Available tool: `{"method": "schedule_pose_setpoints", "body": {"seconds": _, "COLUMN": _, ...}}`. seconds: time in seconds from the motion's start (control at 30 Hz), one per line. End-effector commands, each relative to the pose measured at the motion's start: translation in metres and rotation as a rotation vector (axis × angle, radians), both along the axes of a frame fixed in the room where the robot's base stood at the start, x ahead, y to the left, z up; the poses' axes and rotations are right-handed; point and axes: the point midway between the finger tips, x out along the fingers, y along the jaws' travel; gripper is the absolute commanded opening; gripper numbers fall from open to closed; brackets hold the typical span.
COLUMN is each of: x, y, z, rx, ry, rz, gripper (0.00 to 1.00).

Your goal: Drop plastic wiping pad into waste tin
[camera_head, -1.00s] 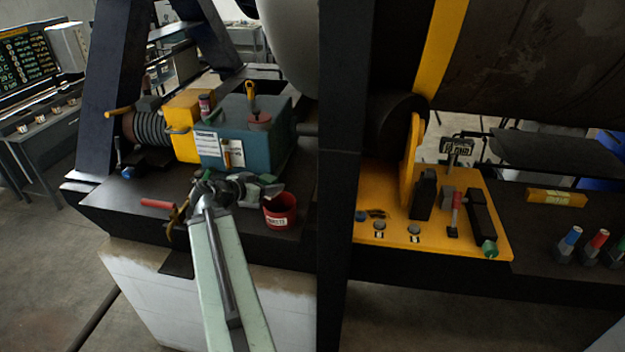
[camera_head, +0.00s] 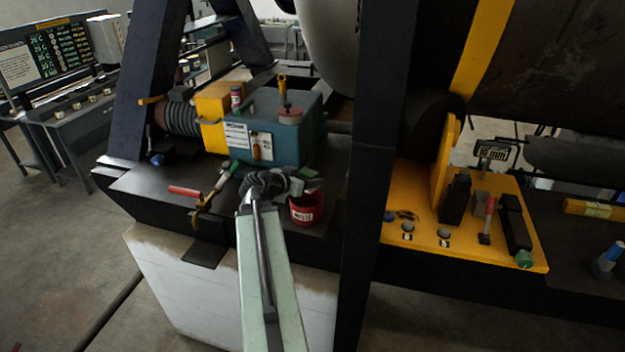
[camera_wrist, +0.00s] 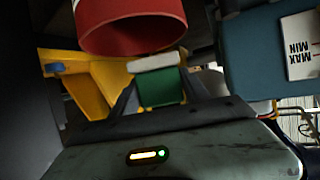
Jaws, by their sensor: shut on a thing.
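The waste tin (camera_head: 306,210) is a small red open tin with a white label, standing near the front edge of the dark bench. In the wrist view its red wall and dark mouth (camera_wrist: 132,32) show at the top. My gripper (camera_head: 306,184) is above and just behind the tin's rim, apart from the tin as far as I can tell. It is shut on the wiping pad, which is green with a whitish edge (camera_wrist: 160,86) and sits between the dark fingers in the wrist view. In the head view only a little green shows beside the gripper.
A teal pump box (camera_head: 290,145) stands behind the tin. A red-handled tool (camera_head: 185,190) and a green-handled brush (camera_head: 224,176) lie left of my arm. A dark upright post (camera_head: 372,180) stands right of the tin, with a yellow panel (camera_head: 465,255) beyond it.

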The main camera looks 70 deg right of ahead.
Motion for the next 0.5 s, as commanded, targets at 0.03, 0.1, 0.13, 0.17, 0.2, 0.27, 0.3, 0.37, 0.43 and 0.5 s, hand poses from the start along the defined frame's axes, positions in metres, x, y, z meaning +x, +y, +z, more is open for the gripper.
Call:
{"method": "schedule_pose_setpoints", "body": {"seconds": 0.03, "x": -0.0028, "y": -0.0016, "z": -0.0182, "rx": 0.0, "ry": 0.0, "rz": -0.004, "gripper": 0.03}}
{"method": "schedule_pose_setpoints", "body": {"seconds": 0.1, "x": -0.0046, "y": -0.0028, "z": -0.0197, "rx": 0.0, "ry": 0.0, "rz": -0.008, "gripper": 0.03}}
{"method": "schedule_pose_setpoints", "body": {"seconds": 0.13, "x": -0.0046, "y": -0.0029, "z": -0.0183, "rx": 0.0, "ry": 0.0, "rz": -0.008, "gripper": 0.03}}
{"method": "schedule_pose_setpoints", "body": {"seconds": 0.17, "x": -0.0045, "y": -0.003, "z": -0.0168, "rx": 0.0, "ry": 0.001, "rz": -0.007, "gripper": 0.03}}
{"method": "schedule_pose_setpoints", "body": {"seconds": 0.2, "x": -0.0042, "y": -0.003, "z": -0.0155, "rx": 0.0, "ry": 0.001, "rz": -0.007, "gripper": 0.03}}
{"method": "schedule_pose_setpoints", "body": {"seconds": 0.27, "x": -0.0039, "y": -0.003, "z": -0.0152, "rx": 0.0, "ry": 0.0, "rz": -0.006, "gripper": 0.03}}
{"method": "schedule_pose_setpoints", "body": {"seconds": 0.3, "x": -0.0038, "y": -0.003, "z": -0.0152, "rx": 0.0, "ry": 0.0, "rz": -0.006, "gripper": 0.03}}
{"method": "schedule_pose_setpoints", "body": {"seconds": 0.37, "x": -0.0037, "y": -0.003, "z": -0.0171, "rx": 0.0, "ry": 0.0, "rz": -0.006, "gripper": 0.03}}
{"method": "schedule_pose_setpoints", "body": {"seconds": 0.43, "x": -0.0036, "y": -0.003, "z": -0.0201, "rx": 0.0, "ry": 0.0, "rz": -0.006, "gripper": 0.03}}
{"method": "schedule_pose_setpoints", "body": {"seconds": 0.5, "x": -0.0036, "y": -0.003, "z": -0.0183, "rx": 0.0, "ry": 0.0, "rz": -0.006, "gripper": 0.7}}
